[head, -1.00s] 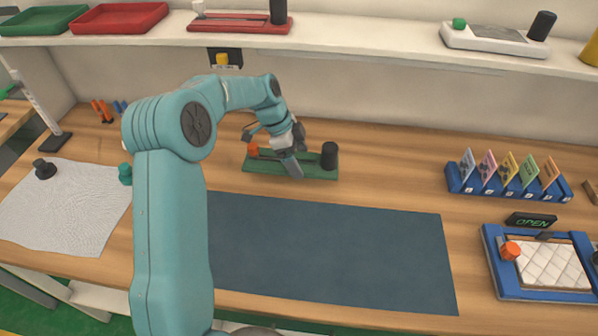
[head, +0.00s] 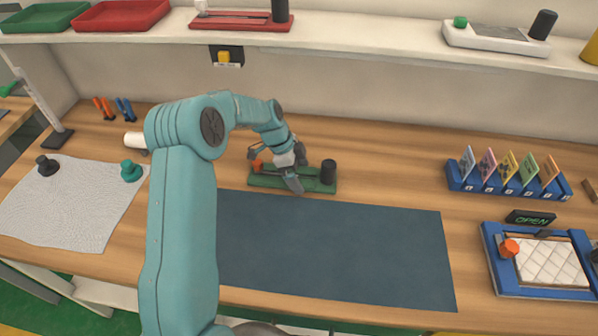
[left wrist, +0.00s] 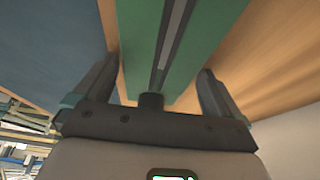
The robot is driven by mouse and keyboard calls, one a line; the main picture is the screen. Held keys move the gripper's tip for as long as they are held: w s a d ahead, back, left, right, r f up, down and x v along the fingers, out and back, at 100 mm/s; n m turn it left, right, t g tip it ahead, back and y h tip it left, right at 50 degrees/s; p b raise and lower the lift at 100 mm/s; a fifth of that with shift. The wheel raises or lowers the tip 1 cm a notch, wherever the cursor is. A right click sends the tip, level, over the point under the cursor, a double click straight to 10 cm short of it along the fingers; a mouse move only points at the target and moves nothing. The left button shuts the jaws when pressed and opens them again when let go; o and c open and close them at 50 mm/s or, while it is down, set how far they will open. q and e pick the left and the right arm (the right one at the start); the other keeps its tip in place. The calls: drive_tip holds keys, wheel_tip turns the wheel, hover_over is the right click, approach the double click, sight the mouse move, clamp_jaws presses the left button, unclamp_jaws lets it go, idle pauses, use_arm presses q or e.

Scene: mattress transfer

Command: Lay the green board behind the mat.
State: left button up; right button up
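The green board (head: 265,181) lies at the back of the table, just beyond the left part of the rear edge of the dark blue mat (head: 340,250). It carries an orange knob, a dark rail and a black cylinder (head: 328,172). My left gripper (head: 294,178) is over its middle. In the left wrist view, the gripper's fingers (left wrist: 160,78) stand on both long sides of the board (left wrist: 140,40), their tips close against its edges. The board looks flat and level, close to the table top. My right gripper is not in view.
A blue rack of coloured cards (head: 505,189) and a blue-framed tray (head: 493,265) stand at the right. A white textured cloth (head: 55,215) with knobs lies at the left. A shelf (head: 350,42) with trays runs above the back. The table right of the board is clear.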

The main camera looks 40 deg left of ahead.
use_arm(q)
drive_tip(key=shift+d+r, duration=0.1)
drive_tip(key=shift+r, duration=0.3)
drive_tip(key=b+v, duration=0.1)
drive_tip(key=v, duration=1)
drive_tip(key=shift+r, duration=0.35)
drive_tip(key=shift+s, duration=0.1)
drive_tip(key=shift+s+f, duration=0.1)
drive_tip(key=shift+s, duration=0.05)
